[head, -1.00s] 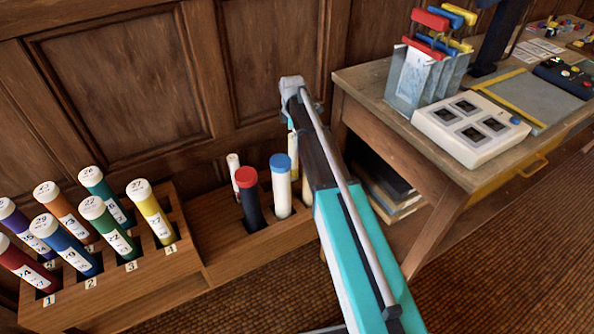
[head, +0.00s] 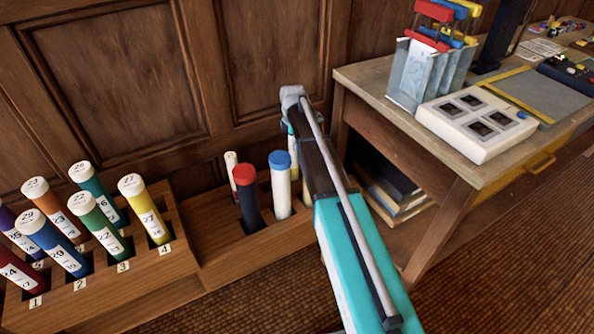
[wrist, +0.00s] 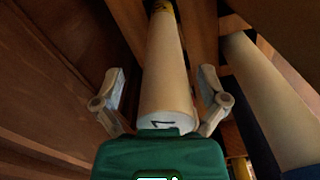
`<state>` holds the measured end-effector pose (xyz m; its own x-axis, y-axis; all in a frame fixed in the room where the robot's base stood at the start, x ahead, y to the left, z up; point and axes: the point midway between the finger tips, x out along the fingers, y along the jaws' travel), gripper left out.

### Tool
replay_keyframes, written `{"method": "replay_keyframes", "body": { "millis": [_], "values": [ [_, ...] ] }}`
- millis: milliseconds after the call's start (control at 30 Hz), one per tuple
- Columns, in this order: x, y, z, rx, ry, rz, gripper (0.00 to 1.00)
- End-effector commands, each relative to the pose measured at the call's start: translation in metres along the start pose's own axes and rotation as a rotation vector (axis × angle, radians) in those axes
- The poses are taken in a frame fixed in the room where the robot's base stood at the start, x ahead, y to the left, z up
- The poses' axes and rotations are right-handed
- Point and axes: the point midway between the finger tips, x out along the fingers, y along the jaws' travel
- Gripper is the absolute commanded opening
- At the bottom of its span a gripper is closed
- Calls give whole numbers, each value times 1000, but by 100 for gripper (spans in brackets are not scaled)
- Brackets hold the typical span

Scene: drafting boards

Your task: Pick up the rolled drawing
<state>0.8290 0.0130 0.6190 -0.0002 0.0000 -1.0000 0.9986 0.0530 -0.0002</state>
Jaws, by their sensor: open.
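In the wrist view a long cream roll (wrist: 165,75) runs up between the two grey fingers, its near white end bearing a dark mark. My gripper (wrist: 161,84) is open, with one finger on each side of this roll; I cannot tell whether either touches it. In the head view the gripper's fingers are hidden behind my arm. A cream tube (head: 307,192) shows only as a sliver beside my arm; I cannot tell whether it is the same roll.
A wooden rack (head: 222,247) holds a red-capped dark tube (head: 248,205), a blue-capped white tube (head: 281,190) and a thin white roll (head: 232,172). Several numbered coloured tubes stand left. A wooden desk (head: 395,85) stands close right of my arm; panelled wall is behind.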

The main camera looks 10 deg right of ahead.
Motion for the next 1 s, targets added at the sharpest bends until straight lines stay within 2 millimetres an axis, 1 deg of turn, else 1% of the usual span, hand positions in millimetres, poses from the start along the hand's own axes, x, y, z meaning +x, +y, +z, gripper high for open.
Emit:
{"method": "replay_keyframes", "body": {
  "millis": [333, 367, 400, 467, 500, 567, 600, 667, 700, 833, 867, 1000],
  "values": [
    [0, 0, 0, 0, 0, 0, 93],
    [0, 0, 0, 0, 0, 0, 91],
    [0, 0, 0, 0, 0, 0, 83],
    [0, 0, 0, 0, 0, 0, 72],
    [0, 0, 0, 0, 0, 0, 65],
    [0, 0, 0, 1, 0, 0, 54],
    [0, 0, 0, 1, 0, 0, 46],
    [0, 0, 0, 1, 0, 0, 35],
    [0, 0, 0, 1, 0, 0, 28],
    [0, 0, 1, 1, 0, 0, 3],
    [0, 0, 1, 1, 0, 0, 0],
    [0, 0, 1, 1, 0, 0, 0]
  ]
}}
